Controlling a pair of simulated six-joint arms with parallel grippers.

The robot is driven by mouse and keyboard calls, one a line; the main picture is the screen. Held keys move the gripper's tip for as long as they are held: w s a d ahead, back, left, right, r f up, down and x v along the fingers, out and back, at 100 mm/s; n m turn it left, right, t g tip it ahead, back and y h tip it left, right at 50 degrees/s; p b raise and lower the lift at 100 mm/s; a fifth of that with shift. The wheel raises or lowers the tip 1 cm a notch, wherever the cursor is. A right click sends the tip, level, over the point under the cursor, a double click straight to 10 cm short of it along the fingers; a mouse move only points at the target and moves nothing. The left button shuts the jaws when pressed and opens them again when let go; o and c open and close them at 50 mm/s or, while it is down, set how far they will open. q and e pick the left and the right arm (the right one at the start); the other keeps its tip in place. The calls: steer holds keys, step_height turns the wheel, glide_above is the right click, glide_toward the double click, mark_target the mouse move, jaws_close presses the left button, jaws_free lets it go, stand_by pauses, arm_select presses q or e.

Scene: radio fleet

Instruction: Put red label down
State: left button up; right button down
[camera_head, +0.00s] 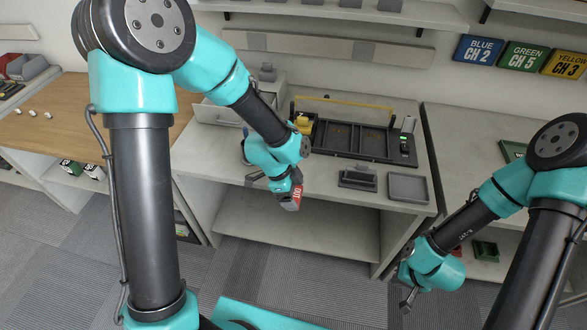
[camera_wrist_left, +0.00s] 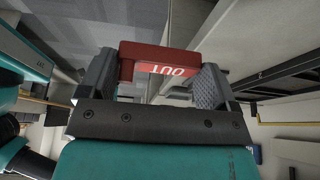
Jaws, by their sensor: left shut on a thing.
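The red label (camera_wrist_left: 160,60) with white "OUT" lettering is held between the two fingers of my left gripper (camera_wrist_left: 160,88) in the left wrist view. In the head view the red label (camera_head: 296,194) shows at the tip of my left gripper (camera_head: 289,190), in front of the grey workbench's front edge. The lettering appears upside down in the wrist view. My right gripper (camera_head: 408,299) is low at the right, in front of the benches and away from the label. Its fingers are too small to tell whether they are open.
The grey bench (camera_head: 335,195) holds a black divided tray (camera_head: 350,140), a dark stand (camera_head: 358,178), an empty grey tray (camera_head: 408,187) and a small device with a green light (camera_head: 405,144). A wooden counter (camera_head: 70,120) stands left. Channel signs (camera_head: 522,56) hang on the wall.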

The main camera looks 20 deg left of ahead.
arm_select(q)
steer(key=w+a, duration=0.1)
steer(key=w, duration=0.3)
steer(key=w+a+f, duration=0.1)
steer(key=w+a, duration=0.1)
steer(key=w, duration=0.3)
steer(key=w+a, duration=0.1)
steer(key=w, duration=0.4)
steer(key=shift+w+a+f, duration=0.2)
steer(key=shift+w, duration=0.05)
steer(key=shift+w, duration=0.1)
steer(key=shift+w+a, duration=0.1)
steer(key=shift+w, duration=0.25)
steer(key=shift+f, duration=1.8)
steer(key=shift+f, duration=0.15)
steer(key=o, duration=0.7)
steer(key=shift+o, duration=0.2)
steer(key=v, duration=1.2)
